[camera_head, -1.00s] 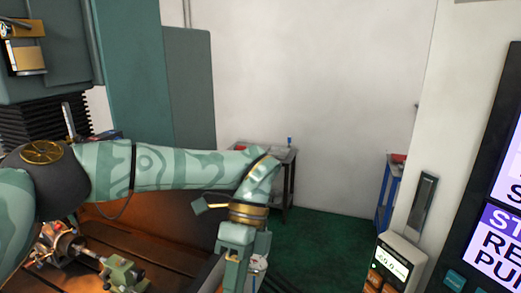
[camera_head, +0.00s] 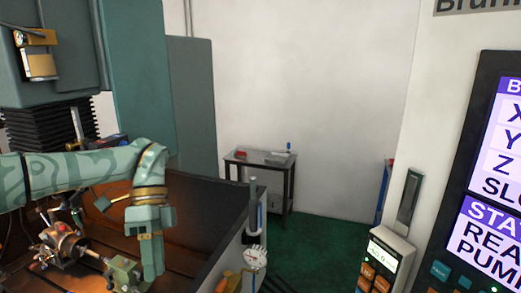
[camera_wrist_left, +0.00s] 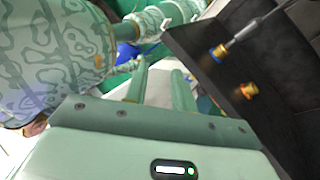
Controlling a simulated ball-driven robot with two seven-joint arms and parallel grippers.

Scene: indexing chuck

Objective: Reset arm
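My left arm reaches in from the left in the head view, bent down at the wrist. My left gripper (camera_head: 152,272) points down over the machine table, beside the small tailstock (camera_head: 122,272) and to the right of the indexing chuck (camera_head: 64,241). In the left wrist view the two fingers of my left gripper (camera_wrist_left: 161,88) stand apart with nothing between them. My right gripper shows in neither view.
A dark tray wall (camera_head: 205,215) edges the machine table. A control screen (camera_head: 490,190) and a handheld pendant (camera_head: 385,262) are at the right. A small grey side table (camera_head: 262,160) stands at the back on green floor. Hose nozzles (camera_wrist_left: 218,52) show in the wrist view.

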